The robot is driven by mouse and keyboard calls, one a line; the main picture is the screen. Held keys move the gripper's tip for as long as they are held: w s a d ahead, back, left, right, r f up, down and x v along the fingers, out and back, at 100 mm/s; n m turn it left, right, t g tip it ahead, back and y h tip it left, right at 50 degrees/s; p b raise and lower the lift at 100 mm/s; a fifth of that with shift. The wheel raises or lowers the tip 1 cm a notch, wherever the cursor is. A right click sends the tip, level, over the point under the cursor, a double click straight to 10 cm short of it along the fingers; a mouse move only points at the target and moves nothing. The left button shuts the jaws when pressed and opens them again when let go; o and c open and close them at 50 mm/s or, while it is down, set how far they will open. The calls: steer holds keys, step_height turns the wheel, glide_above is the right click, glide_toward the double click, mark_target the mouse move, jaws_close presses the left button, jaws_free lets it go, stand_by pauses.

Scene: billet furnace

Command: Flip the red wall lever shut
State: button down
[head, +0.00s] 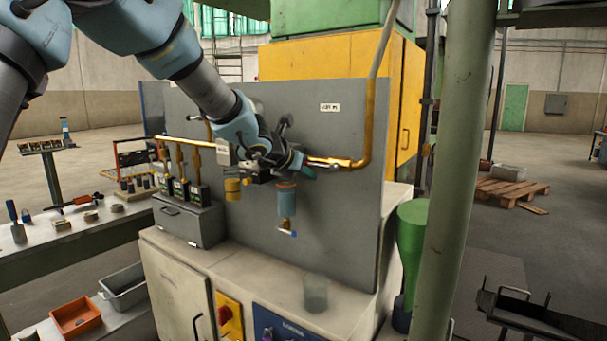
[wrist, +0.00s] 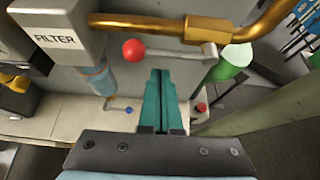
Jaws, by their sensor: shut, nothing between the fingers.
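The red wall lever shows in the wrist view as a red ball knob (wrist: 134,49) on a grey bar. The bar lies roughly along the brass pipe (wrist: 160,23), with the knob at its left end and the right end close to the pipe's bend. In the head view my arm mostly hides the lever. My gripper (wrist: 165,73) has its teal fingers shut together and empty. Its tips are just below the bar in the wrist view, right of the knob; I cannot tell if they touch. In the head view my gripper (head: 309,173) is in front of the grey panel (head: 345,215).
A block labelled FILTER (wrist: 58,30) is left of the knob, with a bluish bowl (head: 287,201) below. A yellow-bowled fitting (head: 232,189) hangs further left. A glass (head: 316,293) stands on the cabinet top. A green post (head: 458,170) is at the right.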

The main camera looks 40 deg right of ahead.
steer(key=shift+d+r+p, duration=0.15)
steer(key=shift+r+p, duration=0.15)
steer(key=shift+r, duration=0.3)
steer(key=shift+b, duration=0.4)
steer(key=shift+r+m+t, duration=0.15)
steer(key=shift+m+t, duration=0.15)
